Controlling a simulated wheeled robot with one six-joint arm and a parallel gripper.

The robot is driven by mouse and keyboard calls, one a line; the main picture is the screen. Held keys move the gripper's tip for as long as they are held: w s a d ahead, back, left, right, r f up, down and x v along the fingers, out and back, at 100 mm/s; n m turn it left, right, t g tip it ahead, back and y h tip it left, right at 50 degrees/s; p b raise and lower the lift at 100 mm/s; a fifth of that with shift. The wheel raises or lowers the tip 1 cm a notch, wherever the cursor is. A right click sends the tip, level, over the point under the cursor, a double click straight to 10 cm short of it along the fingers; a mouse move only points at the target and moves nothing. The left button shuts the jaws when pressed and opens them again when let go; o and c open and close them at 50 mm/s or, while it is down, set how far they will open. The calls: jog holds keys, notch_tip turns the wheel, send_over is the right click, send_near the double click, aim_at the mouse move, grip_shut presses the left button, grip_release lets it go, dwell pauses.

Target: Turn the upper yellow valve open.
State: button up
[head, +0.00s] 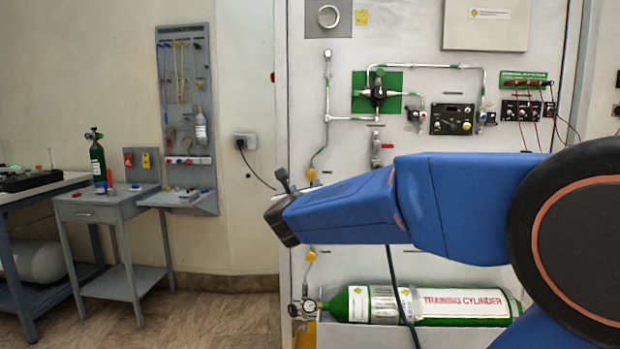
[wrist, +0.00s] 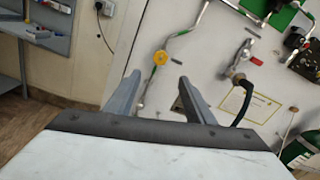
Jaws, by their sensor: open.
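The upper yellow valve (head: 311,174) is a small yellow knob on a thin vertical pipe of the white panel, just above my arm's end in the head view. In the wrist view the yellow knob (wrist: 160,58) shows beyond the fingertips, about centred between them. My gripper (wrist: 158,82) is open and empty, its two grey fingers apart and not visibly touching the knob. In the head view my gripper's end is partly hidden by my blue arm. The lower yellow valve (head: 310,255) sits below on the same line.
A red-handled valve (wrist: 241,58) with a black hose is right of the knob. A green training cylinder (head: 430,305) lies at the panel's foot. A wall socket (head: 244,141), tool board (head: 186,100) and grey side table (head: 105,205) are at left, with open floor before them.

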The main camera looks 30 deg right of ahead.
aim_at(311, 175)
jog(key=x, duration=1.6)
jog(key=shift+s+d, duration=0.1)
jog(key=c, duration=1.1)
